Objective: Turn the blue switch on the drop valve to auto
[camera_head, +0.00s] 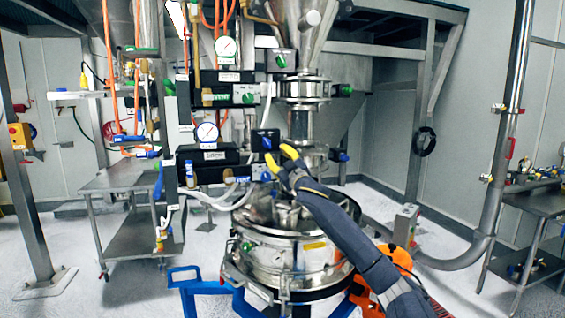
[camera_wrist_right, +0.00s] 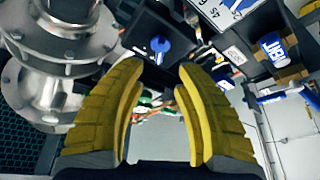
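The blue switch (camera_head: 267,142) is a small blue knob on the face of a black box, just left of the steel column in the head view. In the right wrist view the blue switch (camera_wrist_right: 159,45) shows at the top middle, ahead of the gap between the fingers. Its lettering is too small to read. My right gripper (camera_head: 280,156) has yellow fingers that are apart, with nothing between them. Its fingertips look just below and right of the switch in the head view; I see no clear contact. My left gripper is in neither view.
The steel sifter (camera_head: 283,255) stands below my right arm. Black valve boxes with green switches (camera_head: 247,98), a pressure gauge (camera_head: 207,133) and hoses crowd the left side. The steel flanged column (camera_wrist_right: 66,40) is close on the left in the wrist view.

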